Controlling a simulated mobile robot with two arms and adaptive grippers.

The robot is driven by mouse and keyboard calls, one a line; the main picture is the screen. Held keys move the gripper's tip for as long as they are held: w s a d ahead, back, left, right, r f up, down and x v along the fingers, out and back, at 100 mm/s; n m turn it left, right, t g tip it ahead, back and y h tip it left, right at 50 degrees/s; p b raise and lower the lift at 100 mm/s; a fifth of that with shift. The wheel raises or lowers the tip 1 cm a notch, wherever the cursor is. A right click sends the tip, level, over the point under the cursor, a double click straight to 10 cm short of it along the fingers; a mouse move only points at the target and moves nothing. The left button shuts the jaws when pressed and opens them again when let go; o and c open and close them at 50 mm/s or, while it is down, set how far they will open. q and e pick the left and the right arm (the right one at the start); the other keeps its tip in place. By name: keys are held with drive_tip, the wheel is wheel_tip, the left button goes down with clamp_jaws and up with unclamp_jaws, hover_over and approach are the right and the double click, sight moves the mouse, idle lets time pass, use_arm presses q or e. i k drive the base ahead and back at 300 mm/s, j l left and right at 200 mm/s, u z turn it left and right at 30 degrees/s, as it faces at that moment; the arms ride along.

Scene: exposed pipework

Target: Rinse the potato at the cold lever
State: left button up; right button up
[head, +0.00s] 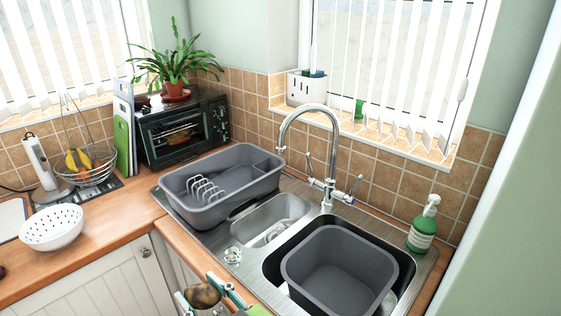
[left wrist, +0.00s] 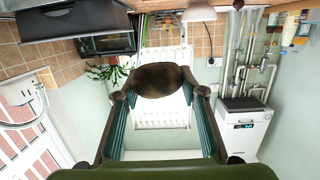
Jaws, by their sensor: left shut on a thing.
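My left gripper (head: 205,294) is at the bottom of the head view, shut on a brown potato (head: 203,296). The potato also shows in the left wrist view (left wrist: 160,79), pinched between the two fingertips. It is left of the sink, in front of the counter edge, apart from the tap. The chrome tap (head: 327,150) stands behind the sink with its spout arched to the left. One lever (head: 355,186) is on the right of its body and another (head: 309,164) on the left. No cold marking is readable. My right gripper is not in view.
A grey basin (head: 291,266) sits in the right sink bowl. A small steel bowl (head: 284,206) lies left of it. A grey dish rack (head: 177,209) covers the drainer. A white colander (head: 51,226) is on the left counter.

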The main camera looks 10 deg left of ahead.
sight(349, 199)
drive_tip(key=i+j+u, duration=0.1)
drive_tip(key=j, duration=0.25)
drive_tip(key=i+j+u, duration=0.15)
drive_tip(key=j, duration=0.2)
drive_tip(key=j+u, duration=0.1)
drive_tip(key=j, duration=0.25)
drive_tip(key=i+j+u, duration=0.15)
drive_tip(key=i+j, duration=0.05)
drive_tip(key=j, duration=0.1)
